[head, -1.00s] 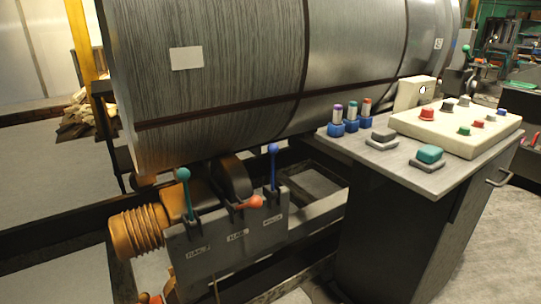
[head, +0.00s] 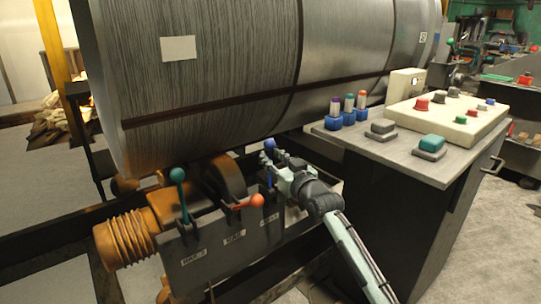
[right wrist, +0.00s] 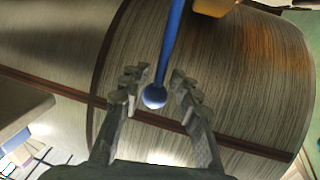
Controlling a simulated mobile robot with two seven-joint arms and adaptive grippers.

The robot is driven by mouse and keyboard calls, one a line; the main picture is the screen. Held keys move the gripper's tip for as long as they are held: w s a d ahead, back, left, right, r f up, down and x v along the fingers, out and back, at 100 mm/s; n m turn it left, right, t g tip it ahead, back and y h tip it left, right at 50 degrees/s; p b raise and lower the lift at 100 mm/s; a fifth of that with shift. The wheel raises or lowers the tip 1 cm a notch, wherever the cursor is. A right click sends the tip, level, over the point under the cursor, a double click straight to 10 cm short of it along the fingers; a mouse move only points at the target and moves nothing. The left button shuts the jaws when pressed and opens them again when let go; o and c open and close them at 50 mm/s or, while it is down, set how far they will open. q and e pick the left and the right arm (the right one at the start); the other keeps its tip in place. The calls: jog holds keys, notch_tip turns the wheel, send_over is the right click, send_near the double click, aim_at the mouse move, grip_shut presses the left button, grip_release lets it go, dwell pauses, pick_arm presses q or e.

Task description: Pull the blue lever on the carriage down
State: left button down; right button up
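The blue lever (head: 269,180) stands upright at the right end of the dark carriage (head: 222,250), below the big roll. Its round blue knob (head: 270,144) is at the top. My right gripper (head: 272,156) is at the upper part of the lever. In the right wrist view the gripper (right wrist: 154,80) is open, with one finger on each side of the blue knob (right wrist: 154,97) and a visible gap to both. Part of the lever's shaft is hidden behind the gripper in the head view. My left gripper is not in view.
A teal lever (head: 178,176) stands upright and an orange-knobbed lever (head: 257,201) leans forward on the same carriage. The large grey roll (head: 220,80) hangs close above. A console (head: 450,160) with buttons stands to the right, close to my right arm.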

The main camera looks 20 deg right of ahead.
jog(key=shift+w+a, duration=0.15)
jog(key=shift+w, duration=0.9)
jog(key=shift+c, duration=0.3)
grip_shut()
